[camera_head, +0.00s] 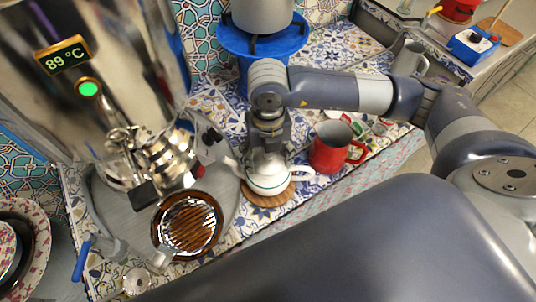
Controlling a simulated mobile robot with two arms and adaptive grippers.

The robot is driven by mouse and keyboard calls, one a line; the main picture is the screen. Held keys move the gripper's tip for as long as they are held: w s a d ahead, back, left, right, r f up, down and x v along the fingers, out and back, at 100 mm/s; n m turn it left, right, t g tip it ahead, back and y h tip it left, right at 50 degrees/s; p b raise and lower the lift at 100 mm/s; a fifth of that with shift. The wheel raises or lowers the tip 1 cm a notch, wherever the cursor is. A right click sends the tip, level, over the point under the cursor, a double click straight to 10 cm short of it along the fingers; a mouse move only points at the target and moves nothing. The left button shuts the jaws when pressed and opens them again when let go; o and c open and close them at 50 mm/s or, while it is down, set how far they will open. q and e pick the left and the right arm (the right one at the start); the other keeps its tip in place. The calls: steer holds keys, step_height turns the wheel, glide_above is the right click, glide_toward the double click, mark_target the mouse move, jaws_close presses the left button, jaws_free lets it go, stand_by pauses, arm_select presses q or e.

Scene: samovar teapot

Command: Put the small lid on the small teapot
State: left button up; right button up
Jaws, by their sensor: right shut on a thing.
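The small white teapot (268,185) stands upright on a round brown trivet (262,200) on the tiled counter, its spout to the left and its handle to the right. My right gripper (268,158) points down directly over the teapot's top. It is shut on what looks like the small lid, which its fingers almost wholly hide. I cannot tell whether the lid touches the teapot's rim. My left gripper is not in view.
A red mug (331,147) stands close to the teapot's right. A brown round dish (188,225) sits on the grey tray (112,212) by the shiny samovar (105,75). A blue stand (244,68) with a metal pot (262,15) is behind.

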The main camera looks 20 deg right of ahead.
steer(key=shift+f+b, duration=0.3)
steer(key=shift+b, duration=0.35)
stand_by(0.9)
stand_by(0.4)
steer(key=o, duration=1.1)
steer(key=shift+o, duration=0.4)
steer(key=shift+o, duration=1.4)
steer(key=shift+r+p, duration=2.15)
steer(key=shift+r, duration=1.45)
